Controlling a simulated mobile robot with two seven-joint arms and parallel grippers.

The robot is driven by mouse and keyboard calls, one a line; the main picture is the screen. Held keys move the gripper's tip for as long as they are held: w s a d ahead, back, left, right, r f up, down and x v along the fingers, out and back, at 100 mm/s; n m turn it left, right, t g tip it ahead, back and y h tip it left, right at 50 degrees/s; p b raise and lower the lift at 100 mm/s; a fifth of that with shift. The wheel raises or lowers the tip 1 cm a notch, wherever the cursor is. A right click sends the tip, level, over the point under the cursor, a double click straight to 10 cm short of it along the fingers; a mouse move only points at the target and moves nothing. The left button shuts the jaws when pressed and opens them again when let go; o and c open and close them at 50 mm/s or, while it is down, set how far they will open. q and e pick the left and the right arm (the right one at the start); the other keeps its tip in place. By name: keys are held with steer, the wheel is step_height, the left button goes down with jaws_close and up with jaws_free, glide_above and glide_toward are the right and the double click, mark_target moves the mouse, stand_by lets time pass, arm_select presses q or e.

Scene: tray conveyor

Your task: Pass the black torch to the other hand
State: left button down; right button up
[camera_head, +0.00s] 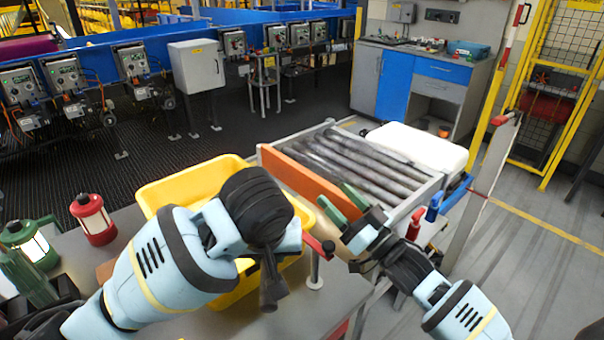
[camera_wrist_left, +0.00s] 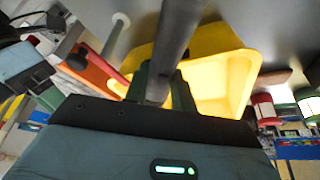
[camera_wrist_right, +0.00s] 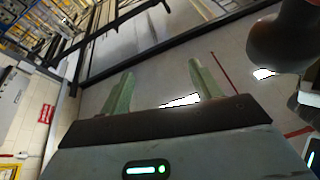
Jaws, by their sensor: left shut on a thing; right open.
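The black torch (camera_wrist_left: 176,40) is a dark cylinder held between the dark green fingers of my left gripper (camera_wrist_left: 160,85), which is shut on it. In the head view the lower part of the torch (camera_head: 270,290) shows below my left wrist, in front of the yellow bin; the wrist hides the left fingers and the rest of it. My right gripper (camera_head: 341,203) is open and empty, to the right of the torch and apart from it. Its two green fingers stand wide apart in the right wrist view (camera_wrist_right: 162,90), with nothing between them.
A yellow bin (camera_head: 190,180) stands on the grey table (camera_head: 340,290), behind and below my left gripper. A red lantern (camera_head: 93,220) and a green lantern (camera_head: 30,245) stand at the left. A roller conveyor (camera_head: 350,165) with an orange side and a white tray (camera_head: 418,147) lies beyond my right gripper.

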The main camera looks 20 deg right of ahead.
steer(key=a+r+n+g+y, duration=0.2)
steer(key=a+n+g, duration=0.3)
steer(key=n+g, duration=0.3)
steer(key=s+a+r+n+g+y, duration=0.1)
steer(key=a+r+n+g, duration=0.2)
steer(key=n, duration=0.9)
steer(key=s+a+r+n+g+y, duration=0.1)
steer(key=a+r+n+g+y, duration=0.1)
steer(key=a+n+g, duration=0.6)
steer(key=shift+s+a+r+n+g+y, duration=0.2)
steer(key=shift+n+g, duration=0.3)
steer(key=shift+g, duration=0.65)
steer(key=shift+w+a+r+n+g+y, duration=0.2)
steer(key=shift+n+g, duration=0.3)
steer(key=shift+g, duration=0.65)
steer(key=w+d+n+h, duration=0.2)
steer(key=w+d+h, duration=0.1)
steer(key=d+h, duration=0.65)
steer(key=shift+h, duration=0.25)
steer(key=x, duration=1.2)
steer(key=shift+s+a, duration=0.15)
steer(key=shift+a, duration=0.25)
steer(key=shift+c, duration=0.3)
